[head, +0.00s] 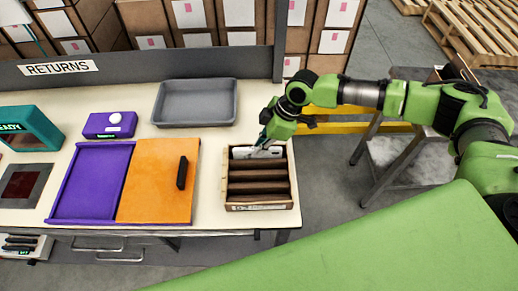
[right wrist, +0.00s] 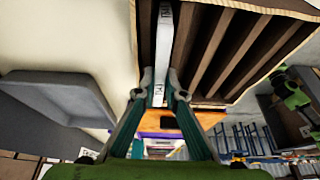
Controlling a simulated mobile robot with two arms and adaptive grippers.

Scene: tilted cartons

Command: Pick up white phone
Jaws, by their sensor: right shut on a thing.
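A white phone (head: 243,153) stands on edge in the back slot of a wooden slotted carton (head: 259,207) at the right end of the table. In the right wrist view, the phone (right wrist: 163,50) is a narrow white strip with small dark print. My right gripper (head: 264,146) reaches down into the back of the carton. In the right wrist view, its teal fingers (right wrist: 160,97) are closed on the near end of the phone. The fingers hide part of the phone in the head view. My left gripper is not in view.
The other slots of the carton (right wrist: 230,45) look empty. A grey tray (head: 195,102) lies behind and left of it. An orange panel (head: 150,190) with a black handle and a purple tray (head: 93,182) are at the left. A grey ledge with a RETURNS sign (head: 58,68) runs behind.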

